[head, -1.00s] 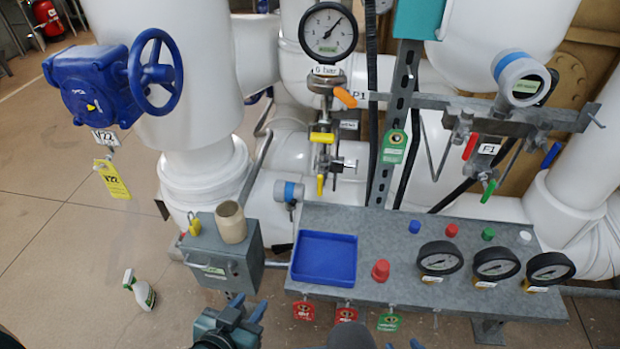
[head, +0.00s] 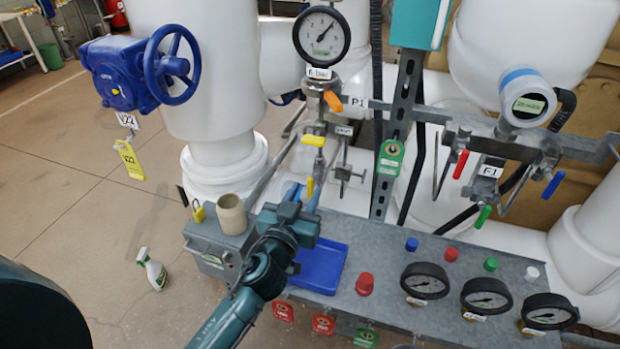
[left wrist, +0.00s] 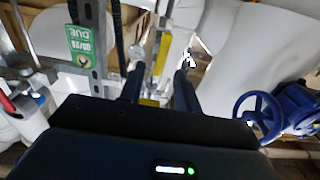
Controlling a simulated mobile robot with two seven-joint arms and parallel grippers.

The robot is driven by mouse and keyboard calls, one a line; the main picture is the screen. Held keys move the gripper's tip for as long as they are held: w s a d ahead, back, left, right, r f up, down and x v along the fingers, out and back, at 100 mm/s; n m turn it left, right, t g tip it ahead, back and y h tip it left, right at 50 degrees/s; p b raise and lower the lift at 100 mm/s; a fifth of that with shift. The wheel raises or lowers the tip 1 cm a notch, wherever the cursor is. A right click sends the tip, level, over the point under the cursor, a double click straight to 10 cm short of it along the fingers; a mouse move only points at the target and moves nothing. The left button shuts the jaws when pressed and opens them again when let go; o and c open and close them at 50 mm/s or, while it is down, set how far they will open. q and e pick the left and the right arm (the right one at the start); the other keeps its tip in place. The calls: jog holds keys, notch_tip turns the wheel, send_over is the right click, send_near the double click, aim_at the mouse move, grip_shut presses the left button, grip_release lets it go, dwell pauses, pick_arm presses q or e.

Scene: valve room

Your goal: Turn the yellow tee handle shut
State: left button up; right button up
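Two yellow handles sit on the small valve assembly below the P1 gauge. The upper one is a short crosswise yellow handle (head: 313,140); the lower one is a narrow upright yellow handle (head: 310,187). I cannot tell for certain which is the tee handle. My left gripper (head: 304,193) is open, its blue fingertips close around or just in front of the lower handle. In the left wrist view the gripper (left wrist: 160,92) has its fingers apart, with a long yellow piece (left wrist: 162,55) beyond and between them. Contact cannot be told. My right gripper is not in view.
The round P1 gauge (head: 321,34) and an orange lever (head: 333,101) are above. A blue handwheel (head: 172,65) stands at left. The grey bench (head: 385,262) carries a blue tray (head: 322,266), a red knob (head: 365,284) and several dials. A steel upright (head: 402,130) stands right of the valve.

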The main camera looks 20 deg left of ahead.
aim_at(309, 186)
pick_arm(q)
jog(key=shift+w+d, duration=0.1)
jog(key=shift+w, duration=1.95)
jog(key=shift+c, duration=0.2)
grip_shut()
